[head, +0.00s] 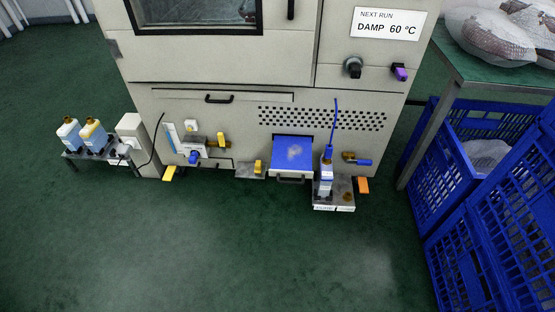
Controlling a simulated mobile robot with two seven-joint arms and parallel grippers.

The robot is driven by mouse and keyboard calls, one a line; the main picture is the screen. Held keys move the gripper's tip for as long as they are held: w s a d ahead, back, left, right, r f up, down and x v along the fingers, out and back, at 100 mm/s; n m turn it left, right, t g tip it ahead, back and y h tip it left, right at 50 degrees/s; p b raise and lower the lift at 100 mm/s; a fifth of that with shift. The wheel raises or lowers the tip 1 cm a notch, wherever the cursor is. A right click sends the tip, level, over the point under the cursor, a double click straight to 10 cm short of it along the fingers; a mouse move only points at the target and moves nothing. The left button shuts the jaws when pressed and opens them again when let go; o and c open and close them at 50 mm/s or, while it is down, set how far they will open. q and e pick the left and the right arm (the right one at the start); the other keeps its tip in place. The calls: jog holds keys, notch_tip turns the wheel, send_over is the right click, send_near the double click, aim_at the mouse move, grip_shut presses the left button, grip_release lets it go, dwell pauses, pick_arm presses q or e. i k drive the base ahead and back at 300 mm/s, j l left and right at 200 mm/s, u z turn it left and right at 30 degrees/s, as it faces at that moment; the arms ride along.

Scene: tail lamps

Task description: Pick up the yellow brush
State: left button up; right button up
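No object in the head view is clearly recognisable as a yellow brush. Several small yellow pieces are low on the beige machine (210,75). One yellow piece (258,167) stands on a small grey ledge, left of the blue-topped drawer. Another yellow piece (221,139) is at the end of a grey valve-like fitting. A flat yellow piece (170,173) is by the floor at the machine's lower left corner. They are too small to tell whether any is a brush. Neither of my grippers is in view.
A drawer with a blue top (292,152) sticks out of the machine. A blue-white bottle (326,176) stands on a grey tray. Two bottles stand on a low stand (97,154) at left. Blue crates (460,230) and a table (490,72) flank the right. The green floor in front is clear.

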aim_at(258, 165)
jog(key=i+l+u, duration=0.15)
jog(key=l, duration=0.15)
jog(key=i+l+u, duration=0.2)
jog(key=l+u, duration=0.15)
jog(key=l, duration=0.3)
jog(key=i+l+u, duration=0.15)
jog(key=l, duration=0.2)
